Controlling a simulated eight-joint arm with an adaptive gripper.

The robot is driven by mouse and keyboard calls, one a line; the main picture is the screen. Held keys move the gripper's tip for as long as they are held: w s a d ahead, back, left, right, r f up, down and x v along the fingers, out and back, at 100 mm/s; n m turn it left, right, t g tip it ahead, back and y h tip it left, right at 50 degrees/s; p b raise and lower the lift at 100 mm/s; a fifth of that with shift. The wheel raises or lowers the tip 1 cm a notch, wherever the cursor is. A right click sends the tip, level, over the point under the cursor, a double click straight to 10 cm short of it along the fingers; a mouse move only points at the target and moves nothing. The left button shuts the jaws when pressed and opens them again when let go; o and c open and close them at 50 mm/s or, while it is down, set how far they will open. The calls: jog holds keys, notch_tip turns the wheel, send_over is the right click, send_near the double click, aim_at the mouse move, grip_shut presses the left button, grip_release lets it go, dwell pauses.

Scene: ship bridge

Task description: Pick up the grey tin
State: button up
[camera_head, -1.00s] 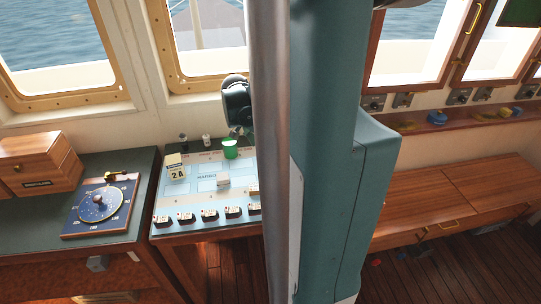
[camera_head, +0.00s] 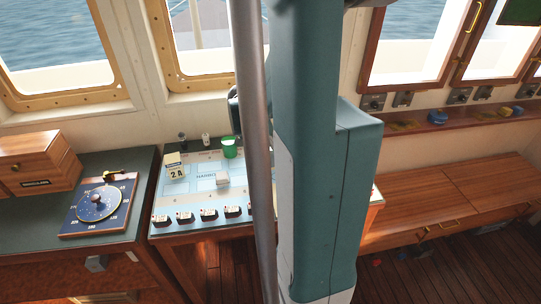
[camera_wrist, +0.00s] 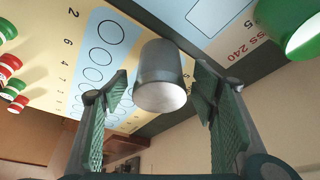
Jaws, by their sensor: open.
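The grey tin (camera_wrist: 160,75) is a plain metal cylinder in the wrist view, standing on the printed board. My gripper (camera_wrist: 160,92) is open, with one green-padded finger on each side of the tin. Gaps show between the fingers and the tin's sides. In the head view the tin cannot be seen, and my arm hides most of the gripper.
A green cup (camera_head: 230,147) stands on the light-blue chart board (camera_head: 185,200); a green object (camera_wrist: 304,38) shows at right in the wrist view. Striped red, green and white pieces (camera_wrist: 12,88) lie left.

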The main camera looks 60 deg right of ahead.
jog(key=shift+x, duration=1.2)
jog(key=c, duration=1.1)
jog(key=shift+r, duration=0.15)
jog(key=shift+r+p, duration=0.8)
jog(key=shift+r, duration=4.05)
